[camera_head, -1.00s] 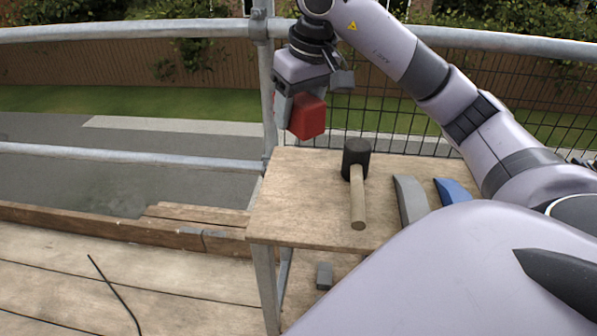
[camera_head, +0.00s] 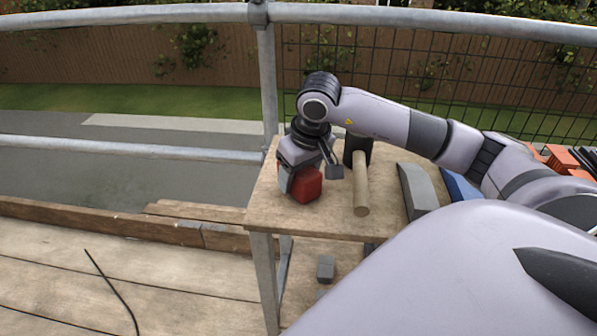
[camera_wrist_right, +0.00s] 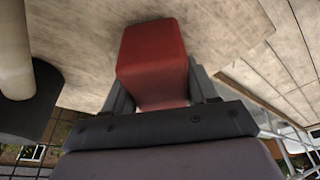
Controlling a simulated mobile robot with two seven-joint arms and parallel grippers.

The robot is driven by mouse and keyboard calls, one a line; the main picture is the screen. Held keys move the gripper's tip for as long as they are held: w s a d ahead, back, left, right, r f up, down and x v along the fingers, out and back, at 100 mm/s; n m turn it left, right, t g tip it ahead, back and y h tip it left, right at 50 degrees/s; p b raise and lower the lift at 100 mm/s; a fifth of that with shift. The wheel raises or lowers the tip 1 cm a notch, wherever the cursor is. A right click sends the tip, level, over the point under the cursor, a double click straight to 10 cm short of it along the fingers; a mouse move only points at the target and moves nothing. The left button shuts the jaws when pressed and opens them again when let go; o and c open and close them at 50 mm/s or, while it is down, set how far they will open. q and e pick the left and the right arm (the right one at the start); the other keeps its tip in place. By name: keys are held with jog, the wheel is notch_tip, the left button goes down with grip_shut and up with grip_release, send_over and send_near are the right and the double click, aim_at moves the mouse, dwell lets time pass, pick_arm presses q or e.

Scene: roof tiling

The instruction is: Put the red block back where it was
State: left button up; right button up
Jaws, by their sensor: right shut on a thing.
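The red block (camera_head: 307,184) is in my right gripper (camera_head: 297,183), low over the left part of the wooden table (camera_head: 275,209). In the right wrist view the red block (camera_wrist_right: 152,55) sits between the two fingers of the right gripper (camera_wrist_right: 160,95), with the tabletop (camera_wrist_right: 85,40) close beyond it. I cannot tell whether the block touches the tabletop. My left gripper is not in view.
A mallet (camera_head: 361,185) with a black head and wooden handle lies just right of the block. A grey curved piece (camera_head: 416,188) and a blue one (camera_head: 461,187) lie further right. Orange tiles (camera_head: 563,160) show at the far right. Scaffold rails (camera_head: 130,149) run behind.

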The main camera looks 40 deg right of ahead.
jog(key=shift+f, duration=0.25)
jog(key=shift+f, duration=0.2)
jog(key=o, duration=1.5)
jog(key=shift+r, duration=0.2)
jog(key=shift+r, duration=0.3)
jog(key=p+v, duration=0.2)
jog(key=v, duration=0.8)
jog(key=shift+s+r, duration=0.15)
jog(key=shift+r, duration=0.15)
jog(key=shift+s+r, duration=0.15)
jog(key=shift+r, duration=0.2)
